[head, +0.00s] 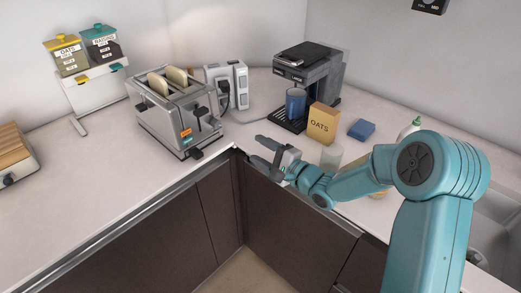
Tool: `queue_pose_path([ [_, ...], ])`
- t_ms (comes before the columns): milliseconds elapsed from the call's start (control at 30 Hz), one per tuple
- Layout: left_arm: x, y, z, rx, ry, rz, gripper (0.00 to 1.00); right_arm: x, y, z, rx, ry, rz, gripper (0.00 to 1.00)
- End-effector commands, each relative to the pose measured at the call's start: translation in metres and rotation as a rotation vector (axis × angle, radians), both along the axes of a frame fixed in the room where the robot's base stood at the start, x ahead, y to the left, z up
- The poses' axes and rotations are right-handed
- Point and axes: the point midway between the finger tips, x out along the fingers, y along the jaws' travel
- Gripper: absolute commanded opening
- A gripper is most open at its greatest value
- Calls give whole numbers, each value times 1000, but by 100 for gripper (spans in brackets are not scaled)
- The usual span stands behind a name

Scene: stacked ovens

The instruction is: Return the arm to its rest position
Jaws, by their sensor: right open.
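My right arm (375,180) is teal and comes in from the lower right. It stretches left across the front of the right-hand counter. My right gripper (261,152) is open and empty, with its dark fingers pointing left near the inner corner of the counter. It is right of the toaster and apart from it. My left gripper and left arm are not in view.
A toaster (178,118) with two bread slices stands left of the gripper. A coffee machine (318,70) with a blue mug (296,102), an oats box (322,123), a blue sponge (362,130) and a pale cup (331,157) stand close to the arm. A sink lies far right.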

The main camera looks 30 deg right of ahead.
Motion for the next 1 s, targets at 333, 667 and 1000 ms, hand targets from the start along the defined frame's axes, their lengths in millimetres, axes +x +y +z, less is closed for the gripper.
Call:
queue_pose_path([
  [333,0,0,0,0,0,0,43,3,28,-17,18,30,52,55],
  [667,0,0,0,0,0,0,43,-93,141,-220,-203,551,174,55],
  [1000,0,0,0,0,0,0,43,-273,157,-317,-937,772,809,55],
])
